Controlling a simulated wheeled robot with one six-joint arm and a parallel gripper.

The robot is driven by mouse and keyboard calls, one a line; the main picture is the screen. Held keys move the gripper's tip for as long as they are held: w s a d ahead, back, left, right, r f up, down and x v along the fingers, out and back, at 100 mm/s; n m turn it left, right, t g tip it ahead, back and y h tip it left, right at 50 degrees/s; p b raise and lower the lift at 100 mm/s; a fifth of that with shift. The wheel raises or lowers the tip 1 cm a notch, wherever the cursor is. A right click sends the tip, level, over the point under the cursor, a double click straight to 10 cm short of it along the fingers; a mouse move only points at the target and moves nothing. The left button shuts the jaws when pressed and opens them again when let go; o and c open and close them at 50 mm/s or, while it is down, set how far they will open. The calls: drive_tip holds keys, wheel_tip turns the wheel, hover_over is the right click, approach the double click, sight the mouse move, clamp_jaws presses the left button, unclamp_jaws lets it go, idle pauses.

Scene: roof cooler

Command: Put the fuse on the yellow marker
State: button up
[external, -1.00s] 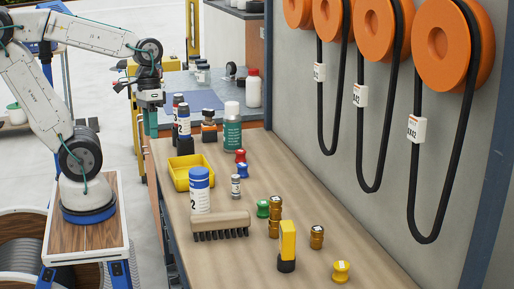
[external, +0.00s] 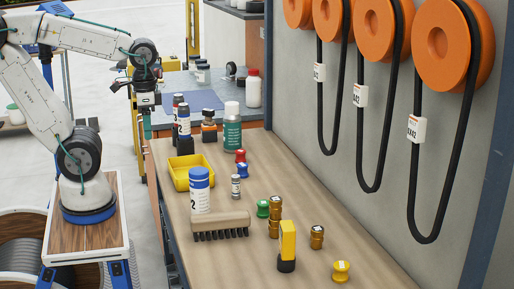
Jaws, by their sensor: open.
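A small grey-white cylinder with dark bands (external: 236,185), which looks like the fuse, stands upright on the bench. The yellow marker (external: 341,271), a small spool-shaped piece with a pale top, sits at the near right of the bench. My gripper (external: 147,132) is open and points down at the bench's far left edge, well away from both. Its fingers show edge-on, with nothing visible between them.
Red (external: 240,156), blue (external: 242,170) and green (external: 263,208) spools stand nearby. A brush (external: 221,222), a blue-topped can (external: 200,190), a yellow bin (external: 192,172), brass cylinders (external: 317,238) and a yellow-black block (external: 287,245) crowd the bench. Bare wood lies right of the fuse.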

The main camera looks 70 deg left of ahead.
drive_tip(key=w+d+f+m+g, duration=0.1)
drive_tip(key=w+d+f+m, duration=0.15)
drive_tip(key=w+f, duration=0.45)
drive_tip(key=w+d+f+m+g, duration=0.1)
drive_tip(key=w+d+f+m, duration=0.15)
drive_tip(key=w, duration=0.85)
drive_tip(key=t, duration=0.2)
approach(236, 198)
drive_tip(key=shift+s+a+r+m, duration=0.1)
drive_tip(key=shift+a+r+m, duration=0.1)
drive_tip(key=shift+a, duration=0.3)
drive_tip(key=shift+s+a+r+m, duration=0.1)
drive_tip(key=shift+a+m, duration=0.1)
drive_tip(key=shift+a, duration=0.3)
drive_tip(key=shift+w+f, duration=0.1)
drive_tip(key=shift+w, duration=0.1)
drive_tip(key=shift+m, duration=0.3)
drive_tip(key=f, duration=0.7)
drive_tip(key=shift+w+d+f, duration=0.2)
drive_tip(key=shift+d+f, duration=0.1)
drive_tip(key=shift+d, duration=0.1)
clamp_jaws()
